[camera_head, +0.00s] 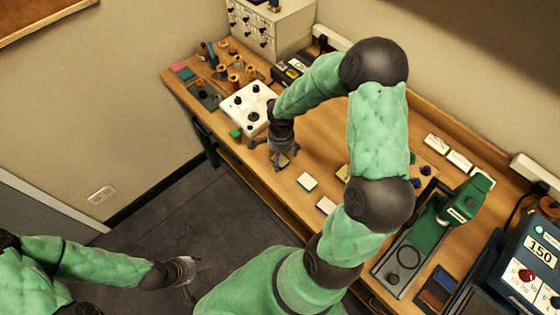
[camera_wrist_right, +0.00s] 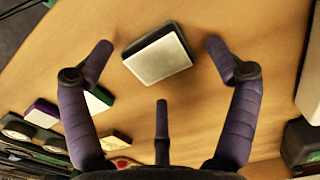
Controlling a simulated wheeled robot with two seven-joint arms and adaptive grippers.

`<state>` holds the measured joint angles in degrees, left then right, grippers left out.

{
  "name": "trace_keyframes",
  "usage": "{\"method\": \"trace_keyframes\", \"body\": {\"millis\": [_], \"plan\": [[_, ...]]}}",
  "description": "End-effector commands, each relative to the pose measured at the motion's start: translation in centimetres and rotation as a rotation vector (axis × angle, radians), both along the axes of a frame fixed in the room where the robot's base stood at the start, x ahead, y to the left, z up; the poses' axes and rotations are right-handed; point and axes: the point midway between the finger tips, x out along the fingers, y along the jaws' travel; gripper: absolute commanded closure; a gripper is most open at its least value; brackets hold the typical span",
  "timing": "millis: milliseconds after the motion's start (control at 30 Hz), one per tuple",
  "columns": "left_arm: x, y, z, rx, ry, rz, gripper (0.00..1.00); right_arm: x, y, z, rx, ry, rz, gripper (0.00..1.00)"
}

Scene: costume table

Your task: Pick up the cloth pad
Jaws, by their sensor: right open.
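A small block-like pad with a pale top and dark sides, which looks like the cloth pad (camera_wrist_right: 157,58), lies on the wooden table between the spread fingertips of my right gripper (camera_wrist_right: 157,60). The fingers do not touch it. In the head view my right gripper (camera_head: 275,152) hangs over the table's near edge, and the pad (camera_head: 284,160) shows partly beneath it. My right gripper is open and empty. My left gripper (camera_head: 186,272) is low at the left, over the floor and away from the table; its jaws are too small to judge.
A green-sided pad with a white top (camera_head: 307,182) and another pale pad (camera_head: 326,205) lie nearby. A white box with dark knobs (camera_head: 247,108) stands left of my right gripper. Thread spools (camera_head: 236,79) are farther back. A green machine (camera_head: 430,220) stands at the right.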

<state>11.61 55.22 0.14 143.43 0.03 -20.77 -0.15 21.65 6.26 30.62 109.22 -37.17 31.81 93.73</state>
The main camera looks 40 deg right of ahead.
Motion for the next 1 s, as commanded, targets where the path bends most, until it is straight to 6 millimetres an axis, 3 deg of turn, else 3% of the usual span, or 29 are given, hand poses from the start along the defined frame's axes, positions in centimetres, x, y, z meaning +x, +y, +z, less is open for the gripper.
{"method": "trace_keyframes", "body": {"millis": [100,367,600,1000], "plan": [[0.00,-0.01,-0.23,0.000,0.000,0.000,0.60,0.00,-0.02,-1.06,0.000,0.001,0.001,0.12],[0.00,0.00,-0.20,0.000,0.000,0.000,0.60,0.06,-0.01,-1.18,0.000,-0.002,0.000,0.12],[0.00,0.00,-0.20,0.000,0.000,0.000,0.60,0.05,-0.01,-1.18,0.000,-0.001,0.001,0.74],[0.00,0.00,-0.18,0.000,0.000,0.000,0.60,0.04,-0.01,-1.05,-0.001,-0.001,0.000,0.75]]}}
